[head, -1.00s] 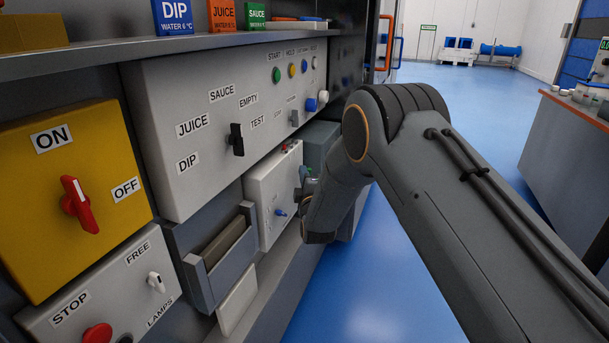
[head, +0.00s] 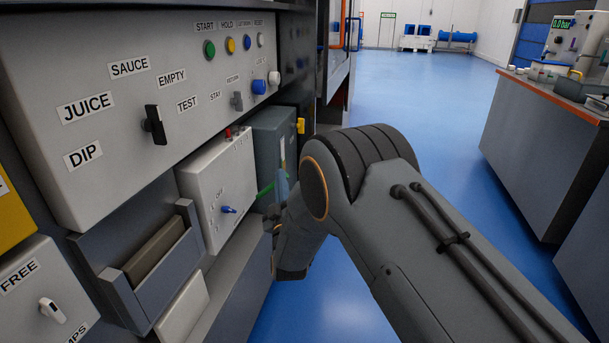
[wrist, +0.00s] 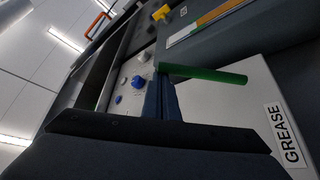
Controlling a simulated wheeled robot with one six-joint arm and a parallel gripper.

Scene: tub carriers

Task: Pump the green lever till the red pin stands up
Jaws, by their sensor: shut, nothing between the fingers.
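The green lever (head: 266,191) juts from the grey box (head: 272,140) low on the panel's far end. In the wrist view the green lever (wrist: 205,75) lies nearly level across the middle, just beyond my fingers. My gripper (head: 281,187) is shut and empty, right beside the lever. Its dark blue fingers (wrist: 161,98) also show in the wrist view, with their tips close to the lever's left end; I cannot tell if they touch. The wrist view shows a GREASE label (wrist: 284,134) on a pale surface. I cannot make out a red pin on the grey box for sure.
A white box (head: 215,185) with a blue knob and a small red part on top stands left of the lever. A yellow knob (head: 300,126) sticks out of the grey box. A counter (head: 535,150) stands at right, with open blue floor between.

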